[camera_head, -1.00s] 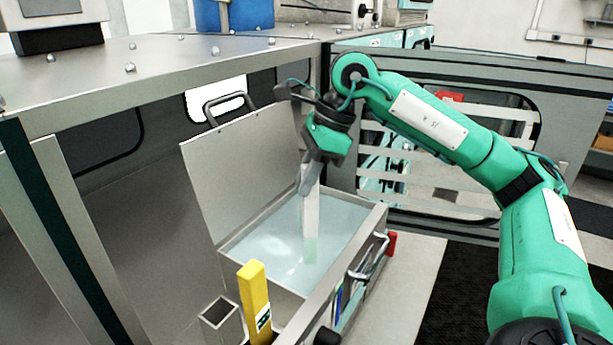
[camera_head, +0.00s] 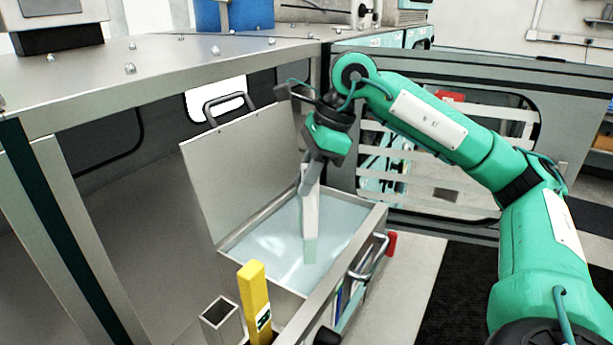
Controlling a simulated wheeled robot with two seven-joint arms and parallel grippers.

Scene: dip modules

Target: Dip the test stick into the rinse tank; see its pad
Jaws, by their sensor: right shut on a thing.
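My right gripper (camera_head: 308,184) is shut on the upper end of the test stick (camera_head: 310,215), a flat white strip. The stick hangs almost upright over the rinse tank (camera_head: 372,228), an open metal box of pale blue liquid. The tank's lid (camera_head: 235,165) stands open, leaning back, with a dark handle. My left gripper is not in view.
A yellow post (camera_head: 254,292) and an open square metal tube (camera_head: 220,318) stand in front of the tank. A metal handle (camera_head: 368,262) and a red part (camera_head: 391,243) are on its right side. A steel worktop (camera_head: 180,75) lies at the upper left.

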